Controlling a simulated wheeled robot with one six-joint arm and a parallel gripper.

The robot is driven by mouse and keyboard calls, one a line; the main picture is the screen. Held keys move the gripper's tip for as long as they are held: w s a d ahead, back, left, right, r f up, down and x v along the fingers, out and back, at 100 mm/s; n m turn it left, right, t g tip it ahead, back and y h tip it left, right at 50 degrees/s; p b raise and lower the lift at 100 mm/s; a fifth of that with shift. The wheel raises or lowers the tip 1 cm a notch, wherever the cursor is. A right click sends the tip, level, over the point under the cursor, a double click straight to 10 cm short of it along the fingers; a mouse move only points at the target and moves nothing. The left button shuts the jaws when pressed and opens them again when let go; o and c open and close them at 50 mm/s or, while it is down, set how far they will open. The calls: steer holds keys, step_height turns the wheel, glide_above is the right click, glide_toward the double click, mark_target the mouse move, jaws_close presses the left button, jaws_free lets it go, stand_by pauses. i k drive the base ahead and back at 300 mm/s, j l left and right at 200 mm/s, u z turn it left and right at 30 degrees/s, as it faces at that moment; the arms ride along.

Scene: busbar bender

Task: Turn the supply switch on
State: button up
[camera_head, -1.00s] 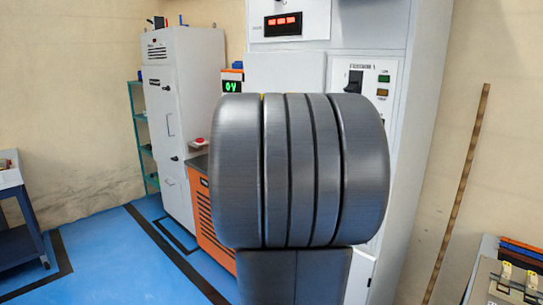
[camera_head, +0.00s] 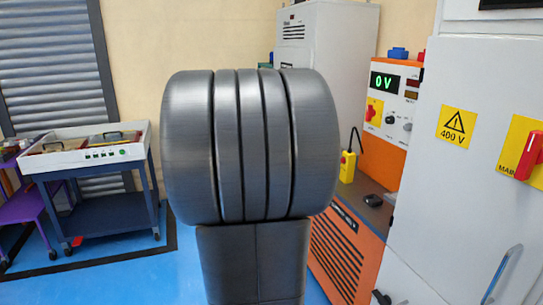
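An orange supply unit (camera_head: 383,152) stands right of centre, with a green display (camera_head: 384,81) reading 0 V. A red switch on a yellow plate (camera_head: 372,111) sits at its left, with dark knobs beside it; the switch's position is too small to tell. A larger red handle (camera_head: 531,155) on a yellow plate, with a label starting "MAIN", is on the white cabinet at the far right. My grey arm link fills the middle of the view. My gripper is not in view.
The white cabinet (camera_head: 460,200) bears a 400 V sign (camera_head: 456,126) and a handle. A blue trolley (camera_head: 100,212) with a white tray stands left. Blue floor shows between.

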mark_target(371, 112)
steer(key=i+z, duration=0.1)
steer(key=i, duration=0.3)
steer(key=i+j+z, duration=0.15)
steer(key=i, duration=0.3)
steer(key=i+j+z, duration=0.1)
steer(key=i, duration=0.3)
steer(key=i+j+z, duration=0.15)
steer(key=i, duration=0.25)
steer(key=i+j+z, duration=0.8)
steer(key=i, duration=0.1)
